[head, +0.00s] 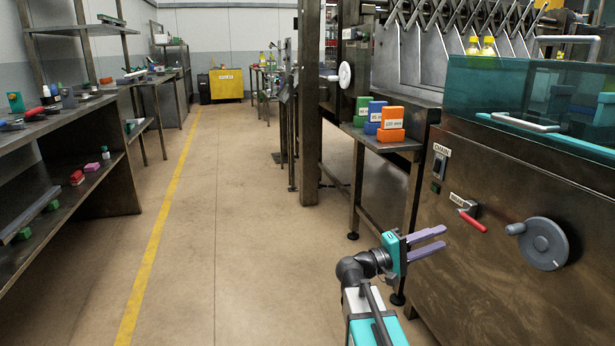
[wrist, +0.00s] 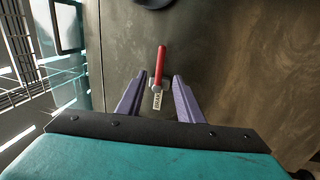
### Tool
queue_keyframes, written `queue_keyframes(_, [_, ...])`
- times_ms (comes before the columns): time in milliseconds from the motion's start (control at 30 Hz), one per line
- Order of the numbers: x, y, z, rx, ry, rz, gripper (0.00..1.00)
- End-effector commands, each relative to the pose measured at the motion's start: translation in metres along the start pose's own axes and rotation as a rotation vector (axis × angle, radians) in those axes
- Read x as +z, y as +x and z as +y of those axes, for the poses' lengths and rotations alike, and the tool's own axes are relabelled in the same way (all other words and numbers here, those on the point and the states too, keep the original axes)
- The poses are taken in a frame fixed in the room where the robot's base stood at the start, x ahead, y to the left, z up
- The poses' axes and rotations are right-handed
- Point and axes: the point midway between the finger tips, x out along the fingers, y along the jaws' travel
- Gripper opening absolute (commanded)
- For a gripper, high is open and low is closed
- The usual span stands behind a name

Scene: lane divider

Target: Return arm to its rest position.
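My gripper (head: 444,238) is in the lower right of the head view, in front of the machine's brown panel. Its two purple fingers are apart with nothing between them. In the wrist view, the open fingers (wrist: 159,78) frame a red lever (wrist: 161,62) on the panel beyond them. In the head view, this red lever (head: 472,221) slants down to the right from its mount, right of and above my fingertips. My fingers look apart from it. A small label (wrist: 157,99) shows by the lever; its text is too small to read.
The machine (head: 480,270) stands close on the right, with a grey handwheel (head: 541,243) and a CHAIN switch (head: 439,166). A side table (head: 398,144) carries green, blue and orange blocks. Shelves (head: 75,112) line the left. The aisle floor (head: 235,220) between is clear.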

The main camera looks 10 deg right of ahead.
Motion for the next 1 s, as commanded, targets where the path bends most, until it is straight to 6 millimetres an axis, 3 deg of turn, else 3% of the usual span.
queue_keyframes(200, [-0.001,0.002,0.015,-0.004,-0.021,0.006,0.33])
queue_keyframes(467, [0.000,0.000,0.013,-0.017,-0.088,0.022,0.33])
queue_keyframes(667, [0.008,-0.004,-0.002,-0.062,-0.143,0.030,0.33])
queue_keyframes(1000, [0.035,-0.018,-0.047,-0.220,-0.235,0.031,0.33])
